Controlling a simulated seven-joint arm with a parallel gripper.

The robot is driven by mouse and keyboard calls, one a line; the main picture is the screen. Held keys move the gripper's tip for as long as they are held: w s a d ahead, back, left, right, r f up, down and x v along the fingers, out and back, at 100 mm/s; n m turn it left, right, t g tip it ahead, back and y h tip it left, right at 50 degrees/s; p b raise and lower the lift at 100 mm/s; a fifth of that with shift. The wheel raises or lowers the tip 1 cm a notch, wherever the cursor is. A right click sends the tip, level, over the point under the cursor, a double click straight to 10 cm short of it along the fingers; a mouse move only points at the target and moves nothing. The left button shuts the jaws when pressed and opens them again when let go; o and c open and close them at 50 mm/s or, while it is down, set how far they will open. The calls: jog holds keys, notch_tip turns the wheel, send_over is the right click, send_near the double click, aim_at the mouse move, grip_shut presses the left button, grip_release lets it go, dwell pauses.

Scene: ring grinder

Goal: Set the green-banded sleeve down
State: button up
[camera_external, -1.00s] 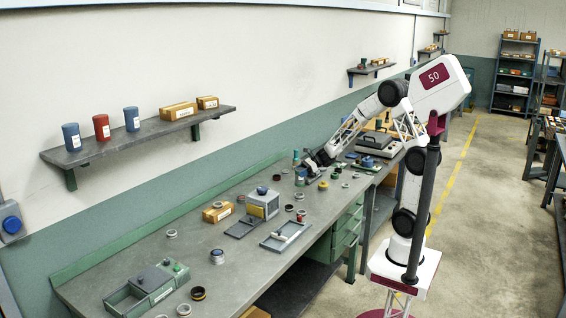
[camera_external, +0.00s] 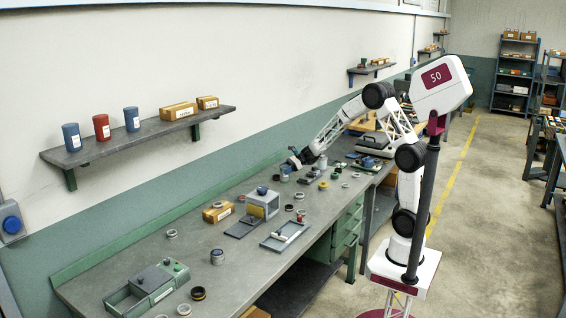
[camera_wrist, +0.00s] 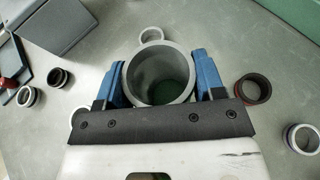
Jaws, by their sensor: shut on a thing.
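In the wrist view a grey open-topped sleeve (camera_wrist: 158,72) stands between the two blue fingers of my gripper (camera_wrist: 162,80). The fingers press on it from left and right. I look down into its bore, where a greenish tint shows; a green band on its outer side is not visible from here. In the external view my gripper (camera_external: 294,163) is over the far half of the workbench, near its back edge. The sleeve is too small there to make out clearly, and I cannot tell its height above the bench.
In the wrist view, a grey box (camera_wrist: 62,25) is at the upper left. A dark ring (camera_wrist: 250,89) and a banded ring (camera_wrist: 302,138) lie to the right. A pale ring (camera_wrist: 151,35) is just beyond the sleeve. The bench (camera_external: 140,248) has bare patches between scattered parts.

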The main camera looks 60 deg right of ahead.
jog(key=shift+w+d+f, duration=0.1)
jog(key=shift+w+f, duration=0.05)
jog(key=shift+w, duration=1.15)
jog(key=shift+w+d+f, duration=0.1)
jog(key=shift+w, duration=1.2)
jog(key=shift+f, duration=1.75)
jog(key=shift+f, duration=0.15)
jog(key=o, duration=0.9)
jog(key=shift+r, duration=0.2)
jog(key=v, duration=1.2)
jog(key=shift+f, duration=0.15)
